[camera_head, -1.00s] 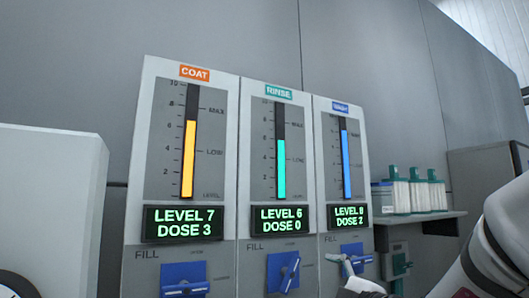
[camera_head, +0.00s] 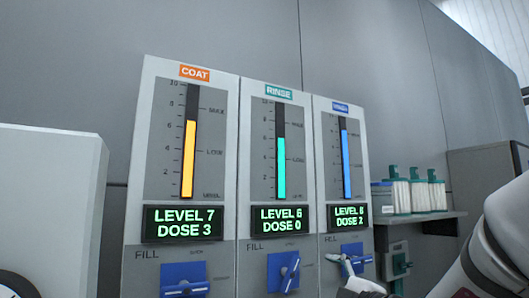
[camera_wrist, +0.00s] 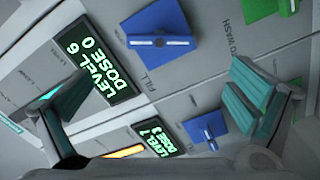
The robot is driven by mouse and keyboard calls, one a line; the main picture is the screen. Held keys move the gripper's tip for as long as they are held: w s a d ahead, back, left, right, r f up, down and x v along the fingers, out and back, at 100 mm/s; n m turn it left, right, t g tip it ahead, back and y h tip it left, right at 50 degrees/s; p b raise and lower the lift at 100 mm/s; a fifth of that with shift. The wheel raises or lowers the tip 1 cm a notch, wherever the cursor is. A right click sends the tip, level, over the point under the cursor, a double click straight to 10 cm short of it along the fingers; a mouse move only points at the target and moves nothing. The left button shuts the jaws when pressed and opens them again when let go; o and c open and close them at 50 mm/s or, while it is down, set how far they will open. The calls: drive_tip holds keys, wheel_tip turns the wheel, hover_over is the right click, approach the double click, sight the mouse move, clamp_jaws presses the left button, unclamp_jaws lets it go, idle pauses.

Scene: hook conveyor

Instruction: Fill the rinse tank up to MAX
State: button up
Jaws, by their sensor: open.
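The rinse panel (camera_head: 254,180) is the middle of three upright panels in the head view. Its teal level bar (camera_head: 281,168) stands below the MAX mark, and its display (camera_head: 281,219) reads LEVEL 6, DOSE 0. Below is its blue FILL handle (camera_head: 284,271), turned at a slant. In the wrist view the rinse display (camera_wrist: 92,62) and the blue handle (camera_wrist: 160,42) show ahead of my gripper (camera_wrist: 145,98). Its teal fingers are wide apart with nothing between them. In the head view, pale gripper parts show at the lower right, before the third panel's handle.
The coat panel (camera_head: 145,150) at left reads LEVEL 7, DOSE 3 and has its own blue handle (camera_head: 184,279). The third panel (camera_head: 321,180) has a blue bar and a blurred label. A shelf (camera_head: 430,217) with white-and-green cartridges is at right. A pale box (camera_head: 50,190) stands at left.

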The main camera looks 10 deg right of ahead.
sight(292, 276)
drive_tip(key=shift+c, duration=0.6)
drive_tip(key=c, duration=1.3)
drive_tip(key=shift+w+f+p, duration=0.25)
drive_tip(key=shift+f+p, duration=0.1)
drive_tip(key=shift+p, duration=0.05)
drive_tip(key=shift+c, duration=0.3)
wheel_tip(292, 276, down, 8)
drive_tip(key=a+m+g+p, duration=0.1)
drive_tip(key=m+g+p, duration=0.1)
drive_tip(key=m+p, duration=0.8)
wheel_tip(292, 276, up, 8)
drive_tip(key=s+d+m+t+p, duration=0.2)
drive_tip(key=m+p, duration=0.6)
drive_tip(key=p, duration=0.1)
drive_tip(key=x, duration=0.7)
drive_tip(key=b+x, duration=0.1)
drive_tip(key=x, duration=0.5)
drive_tip(key=shift+w+a+r, duration=0.1)
drive_tip(key=shift+w+a, duration=0.15)
drive_tip(key=shift+a, duration=0.1)
